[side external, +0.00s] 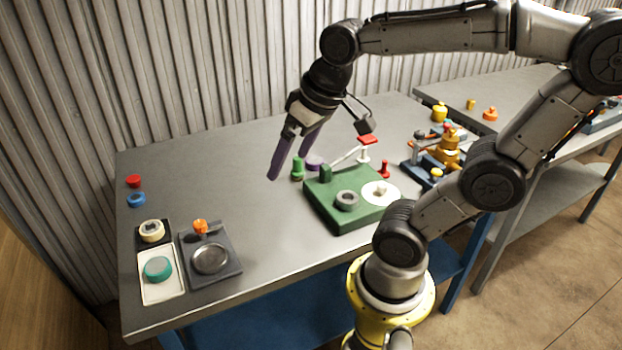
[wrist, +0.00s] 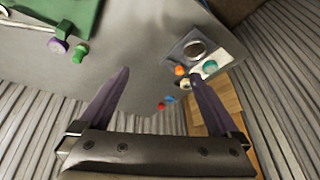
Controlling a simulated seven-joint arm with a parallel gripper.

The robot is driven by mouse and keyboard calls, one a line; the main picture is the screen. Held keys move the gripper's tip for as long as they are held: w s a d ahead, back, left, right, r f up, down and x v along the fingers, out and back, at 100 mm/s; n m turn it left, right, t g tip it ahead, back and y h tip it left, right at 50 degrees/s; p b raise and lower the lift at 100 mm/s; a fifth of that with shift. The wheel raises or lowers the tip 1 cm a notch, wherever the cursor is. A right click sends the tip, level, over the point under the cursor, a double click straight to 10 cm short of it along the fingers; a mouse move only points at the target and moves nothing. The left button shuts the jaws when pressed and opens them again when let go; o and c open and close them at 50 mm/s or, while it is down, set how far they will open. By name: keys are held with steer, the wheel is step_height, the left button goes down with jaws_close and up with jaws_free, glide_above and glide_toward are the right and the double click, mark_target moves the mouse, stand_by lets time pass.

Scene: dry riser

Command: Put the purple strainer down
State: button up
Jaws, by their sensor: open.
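The purple strainer (side external: 314,163) appears to be the small purple round piece standing on the grey table, behind the green fixture and just right of a green knobbed piece (side external: 297,168). In the wrist view the purple piece (wrist: 57,46) is at the upper left, beside the green piece (wrist: 80,53). My gripper (side external: 289,166) is open and empty above the table, its dark purple fingers pointing down, left of the strainer in the side view.
The green fixture (side external: 327,212) holds a grey ring and a white disc. A dark tray (side external: 226,271) with a metal dish and a white tray (side external: 164,291) stand at front left. Red and blue caps (side external: 136,199) lie at the left edge. The table's middle is clear; a corrugated wall stands behind.

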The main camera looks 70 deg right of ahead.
steer(key=shift+o, duration=0.2)
steer(key=s+a+f+n+t, duration=0.1)
steer(key=s+a+f+n, duration=0.1)
steer(key=s+a+n, duration=0.1)
steer(key=shift+s+a+y, duration=0.2)
steer(key=shift+s+y, duration=0.2)
steer(key=shift+s, duration=0.4)
